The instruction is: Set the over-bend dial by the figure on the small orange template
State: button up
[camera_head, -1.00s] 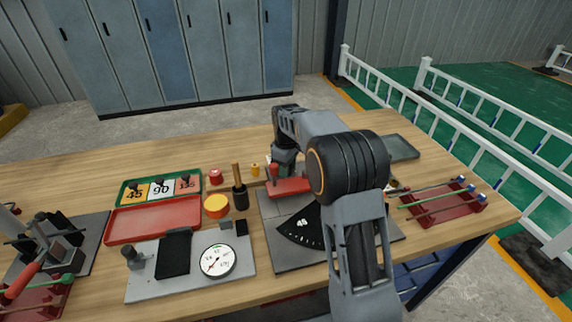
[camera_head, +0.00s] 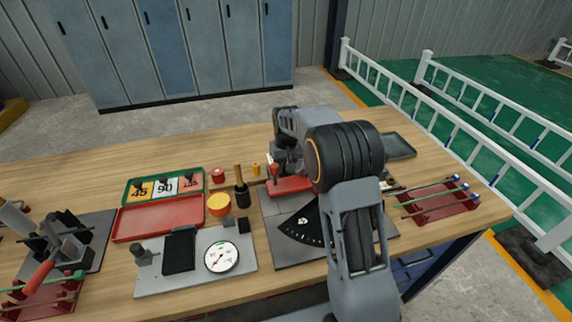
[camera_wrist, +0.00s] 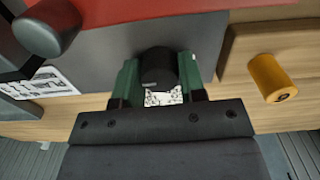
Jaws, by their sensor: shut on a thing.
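In the wrist view, a round black knob (camera_wrist: 157,68) stands between the green fingers of my gripper (camera_wrist: 158,80). The fingers are shut on it from both sides. A white patch with dark marks shows just below the knob; I cannot read it. In the head view, my arm hides most of the gripper at the back of the grey bending plate (camera_head: 290,253). The orange template marked 45 (camera_head: 140,192) sits at the left in a green-framed rack (camera_head: 199,172), beside plates marked 90 and 135.
A red tray (camera_head: 160,219), a dial gauge (camera_head: 221,257), and a yellow-orange round piece (camera_head: 218,204) lie left of the plate. A red rebar rack (camera_head: 440,203) stands at right. A yellow cylinder (camera_wrist: 272,78) is close to the gripper's right in the wrist view.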

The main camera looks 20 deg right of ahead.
jog(key=shift+m, duration=0.3)
dwell(0.4)
jog(key=o, duration=0.9)
jog(key=shift+r, duration=0.1)
notch_tip(320, 180, up, 14)
jog(key=shift+f+p, duration=0.15)
jog(key=shift+p, duration=0.35)
